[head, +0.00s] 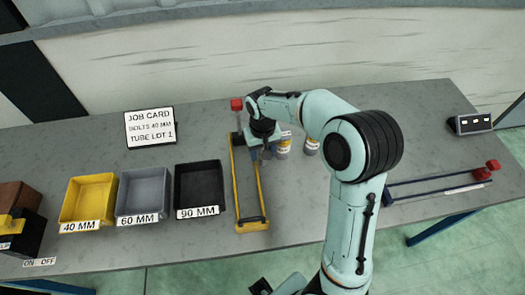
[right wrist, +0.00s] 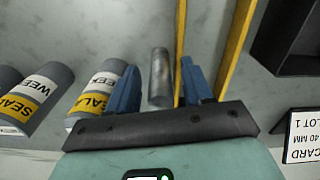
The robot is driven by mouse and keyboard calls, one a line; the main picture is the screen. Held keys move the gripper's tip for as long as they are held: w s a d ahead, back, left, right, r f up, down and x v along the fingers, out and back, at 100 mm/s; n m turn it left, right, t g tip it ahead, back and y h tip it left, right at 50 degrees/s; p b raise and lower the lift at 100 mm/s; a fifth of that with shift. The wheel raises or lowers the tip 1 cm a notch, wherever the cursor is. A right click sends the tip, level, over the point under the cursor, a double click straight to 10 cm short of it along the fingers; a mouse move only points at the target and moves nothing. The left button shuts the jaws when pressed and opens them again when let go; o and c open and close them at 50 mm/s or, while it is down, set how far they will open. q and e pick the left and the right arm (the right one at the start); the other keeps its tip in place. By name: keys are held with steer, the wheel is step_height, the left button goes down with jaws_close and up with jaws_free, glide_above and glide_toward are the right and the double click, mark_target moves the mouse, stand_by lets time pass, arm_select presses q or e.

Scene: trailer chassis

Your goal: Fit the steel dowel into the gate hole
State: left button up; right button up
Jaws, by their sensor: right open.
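The steel dowel (right wrist: 160,78) is a plain grey cylinder in the right wrist view. It shows between the two blue fingers of my right gripper (right wrist: 160,88), with a visible gap to the right finger. The gripper is open. In the head view my right gripper (head: 264,150) is low over the bench, just right of the long yellow frame (head: 237,190). A yellow bar of this frame (right wrist: 232,48) also shows in the wrist view. My arm and gripper hide part of this area. I cannot make out the gate hole. My left gripper is not in view.
Yellow (head: 88,200), grey (head: 143,192) and black (head: 199,188) bins line the left. A job card (head: 151,128) stands behind. A blue frame (head: 440,182) lies at the right.

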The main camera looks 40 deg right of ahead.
step_height(320, 180, up, 11)
steer(key=shift+f+p, duration=0.1)
steer(key=shift+p, duration=0.55)
steer(key=shift+o, duration=0.4)
steer(key=shift+r, duration=0.65)
steer(key=f+m, duration=0.2)
steer(key=m, duration=0.1)
steer(key=f+m, duration=0.2)
steer(key=m, duration=0.2)
steer(key=f+m, duration=0.2)
steer(key=m, duration=0.2)
steer(key=shift+d, duration=0.2)
steer(key=shift+w+a+f+b, duration=0.1)
steer(key=shift+f+b, duration=0.1)
steer(key=shift+f, duration=1.3)
steer(key=shift+w+a+f+b, duration=0.1)
steer(key=shift+f+b, duration=0.1)
steer(key=shift+f, duration=1.3)
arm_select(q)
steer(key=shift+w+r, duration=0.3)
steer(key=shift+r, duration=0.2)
arm_select(e)
steer(key=shift+s, duration=0.1)
jaws_close()
